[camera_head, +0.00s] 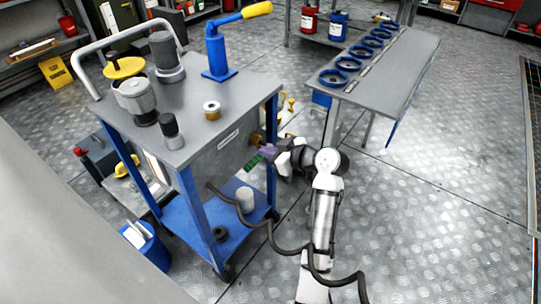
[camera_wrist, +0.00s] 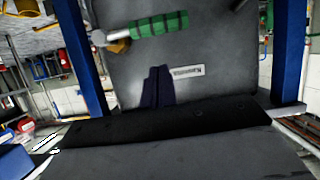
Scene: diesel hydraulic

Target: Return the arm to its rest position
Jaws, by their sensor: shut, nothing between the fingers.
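My gripper (camera_head: 266,152) is at the side panel of the blue and grey cart, with my arm reaching in from the right. In the wrist view its dark purple fingers (camera_wrist: 158,88) are together, with nothing between them. A green ribbed handle (camera_head: 254,163) is close by the fingertips. In the wrist view the handle (camera_wrist: 160,25) lies across the grey panel, above and apart from the fingers in the picture. A brass fitting (camera_head: 257,140) on the panel is partly hidden behind the handle's metal stem in the wrist view. Whether the fingers touch the panel I cannot tell.
The cart top (camera_head: 215,130) carries a blue pump with a yellow handle (camera_head: 218,55), filters and a roll. A grey bench (camera_head: 405,75) with blue rings stands behind to the right. A black hose (camera_head: 285,248) hangs beside my arm. The floor at right is clear.

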